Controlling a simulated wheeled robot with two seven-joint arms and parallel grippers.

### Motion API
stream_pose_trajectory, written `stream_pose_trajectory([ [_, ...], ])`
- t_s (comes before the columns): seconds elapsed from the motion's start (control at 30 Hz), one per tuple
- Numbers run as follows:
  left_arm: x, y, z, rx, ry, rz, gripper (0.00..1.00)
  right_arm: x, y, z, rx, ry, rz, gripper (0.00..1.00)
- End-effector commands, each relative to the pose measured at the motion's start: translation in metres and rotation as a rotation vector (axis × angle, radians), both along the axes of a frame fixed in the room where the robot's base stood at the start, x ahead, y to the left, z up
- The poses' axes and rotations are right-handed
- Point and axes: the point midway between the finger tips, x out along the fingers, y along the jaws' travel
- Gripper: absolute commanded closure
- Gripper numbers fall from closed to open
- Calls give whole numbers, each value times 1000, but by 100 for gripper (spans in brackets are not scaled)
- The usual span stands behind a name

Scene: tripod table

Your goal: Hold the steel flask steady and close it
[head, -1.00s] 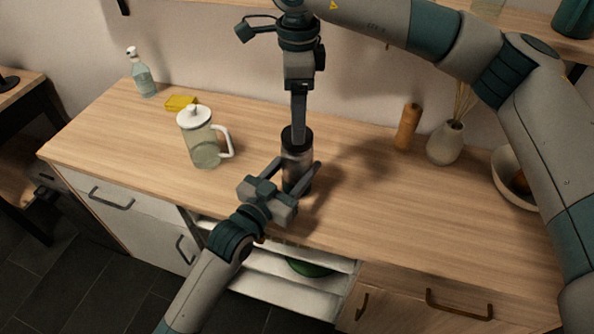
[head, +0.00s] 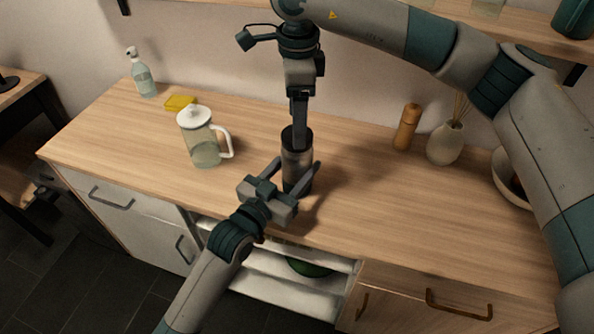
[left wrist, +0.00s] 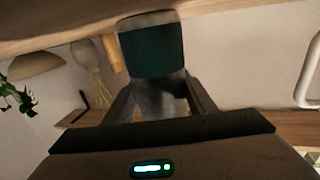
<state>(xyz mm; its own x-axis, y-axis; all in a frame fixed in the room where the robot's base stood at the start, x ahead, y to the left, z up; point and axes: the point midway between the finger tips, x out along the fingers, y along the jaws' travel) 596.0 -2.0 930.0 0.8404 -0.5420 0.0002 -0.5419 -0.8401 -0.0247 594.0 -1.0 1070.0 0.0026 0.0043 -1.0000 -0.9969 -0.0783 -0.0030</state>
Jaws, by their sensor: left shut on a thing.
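The steel flask (head: 297,172) stands upright on the wooden counter, with a black top section (head: 288,136). My left gripper (head: 303,181) is shut around its body from the front; the grey metal body (left wrist: 160,100) also shows between the fingers in the left wrist view. My right gripper (head: 300,143) points straight down at the black top from above. Its fingers overlap the top in the picture and are seen nearly edge-on, so its opening and its grip are unclear. They also hide part of the black top.
A glass jug with a white lid (head: 203,150) stands to the left, with a yellow sponge (head: 180,103) and a bottle (head: 142,78) behind. A wooden mill (head: 407,127), a vase (head: 445,143) and a bowl (head: 507,180) stand to the right. An open drawer (head: 280,270) lies below the front edge.

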Motion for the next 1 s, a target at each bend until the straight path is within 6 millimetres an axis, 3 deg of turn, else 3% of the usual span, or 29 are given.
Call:
stream_pose_trajectory([
  [0.3,0,0,-1,2,1,0,100,0,0,-36,0,2,0,33],
  [0.7,0,0,-1,2,1,0,100,0,0,-42,0,0,0,33],
  [0.73,0,0,-1,2,1,0,100,0,0,-42,0,0,0,35],
  [0.9,0,0,-1,2,1,0,100,0,0,-42,0,0,0,75],
  [1.0,0,0,-1,2,1,0,100,0,0,-42,0,0,-5,75],
])
